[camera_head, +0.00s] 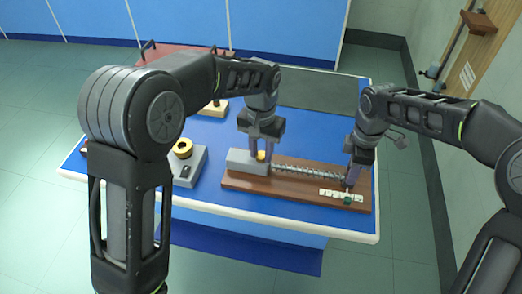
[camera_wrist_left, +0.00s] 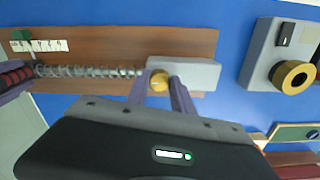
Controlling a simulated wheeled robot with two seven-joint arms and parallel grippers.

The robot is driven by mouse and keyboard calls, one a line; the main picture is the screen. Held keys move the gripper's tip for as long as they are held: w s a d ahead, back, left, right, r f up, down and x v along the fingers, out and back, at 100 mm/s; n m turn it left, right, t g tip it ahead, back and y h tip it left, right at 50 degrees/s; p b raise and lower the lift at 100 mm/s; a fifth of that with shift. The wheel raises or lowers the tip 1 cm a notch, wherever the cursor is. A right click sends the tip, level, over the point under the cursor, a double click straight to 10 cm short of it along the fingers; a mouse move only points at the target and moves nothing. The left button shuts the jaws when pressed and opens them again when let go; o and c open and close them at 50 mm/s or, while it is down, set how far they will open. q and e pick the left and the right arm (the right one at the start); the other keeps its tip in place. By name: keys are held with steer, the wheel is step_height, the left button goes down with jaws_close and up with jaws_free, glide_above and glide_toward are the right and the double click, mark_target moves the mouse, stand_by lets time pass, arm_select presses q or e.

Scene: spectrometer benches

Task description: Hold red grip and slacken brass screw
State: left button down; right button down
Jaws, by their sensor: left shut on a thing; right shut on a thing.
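My left gripper (camera_head: 262,148) is shut on the screw from above. In the left wrist view the round screw head (camera_wrist_left: 160,82) shows between the purple fingers. A metal spring (camera_head: 310,172) runs from the block towards the right end of the board. My right gripper (camera_head: 354,172) is shut at that end on the red grip, which its fingers hide in the head view. The ribbed red grip (camera_wrist_left: 17,77) shows at the left edge of the left wrist view.
A white scale strip (camera_head: 338,194) and a small green piece (camera_head: 347,200) lie at the board's right end. A grey box with a yellow ring (camera_head: 183,148) stands left of the board. A bare blue strip of table lies in front of the board.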

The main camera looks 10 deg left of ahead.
mark_target(261, 154)
arm_select(q)
steer(key=n, duration=0.5)
steer(key=shift+n, duration=0.4)
steer(key=c, duration=1.1)
jaws_free()
step_height(261, 154, up, 12)
